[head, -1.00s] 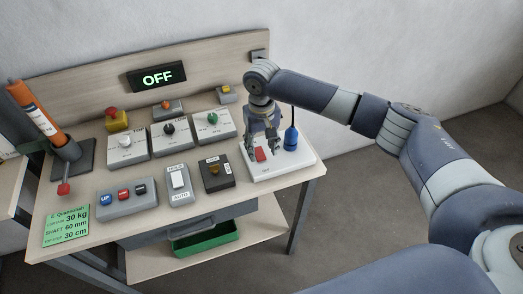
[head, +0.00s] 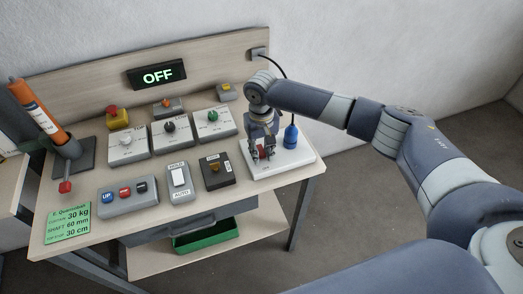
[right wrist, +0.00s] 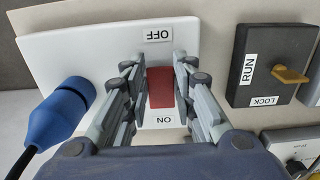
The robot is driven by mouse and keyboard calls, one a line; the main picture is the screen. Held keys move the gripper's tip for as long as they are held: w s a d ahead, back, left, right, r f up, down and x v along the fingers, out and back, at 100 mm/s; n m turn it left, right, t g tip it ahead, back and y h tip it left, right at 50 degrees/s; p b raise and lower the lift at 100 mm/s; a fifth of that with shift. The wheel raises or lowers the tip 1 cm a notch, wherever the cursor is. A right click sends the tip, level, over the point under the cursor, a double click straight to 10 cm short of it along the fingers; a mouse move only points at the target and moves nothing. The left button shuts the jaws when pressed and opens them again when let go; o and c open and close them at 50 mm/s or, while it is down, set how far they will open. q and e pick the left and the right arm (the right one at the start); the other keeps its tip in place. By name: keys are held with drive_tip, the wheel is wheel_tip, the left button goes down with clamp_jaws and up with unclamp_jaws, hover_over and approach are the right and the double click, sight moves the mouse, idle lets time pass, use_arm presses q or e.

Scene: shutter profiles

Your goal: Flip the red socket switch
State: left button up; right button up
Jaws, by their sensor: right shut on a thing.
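The red socket switch (right wrist: 160,90) sits on a white socket panel (right wrist: 75,55) between labels OFF and ON. In the head view the switch (head: 262,153) is partly covered by my fingers, on the panel (head: 297,158) at the table's right end. My right gripper (head: 261,157) points down at it. In the right wrist view my right gripper (right wrist: 157,70) has one finger on each side of the switch, shut on it. The switch's tilt is hard to tell. My left gripper is not in view.
A blue plug (head: 291,135) with a black cable stands in the panel close beside my gripper. A dark RUN/LOCK box (head: 217,172) with an orange knob lies to the left. Several other control boxes fill the table. A display (head: 157,75) reads OFF.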

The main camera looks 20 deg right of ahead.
drive_tip(key=shift+w+r, duration=0.1)
drive_tip(key=shift+w+r+g, duration=0.1)
drive_tip(key=shift+w+g, duration=0.05)
drive_tip(key=shift+g, duration=0.45)
drive_tip(key=shift+w+g, duration=0.1)
drive_tip(key=shift+g, duration=0.3)
drive_tip(key=shift+w+g+b, duration=0.3)
drive_tip(key=shift+g+b, duration=0.3)
drive_tip(key=shift+b, duration=0.25)
drive_tip(key=shift+r+g+b, duration=0.15)
drive_tip(key=shift+g+b, duration=0.25)
drive_tip(key=shift+b, duration=0.05)
drive_tip(key=o, duration=1.1)
drive_tip(key=shift+c, duration=0.2)
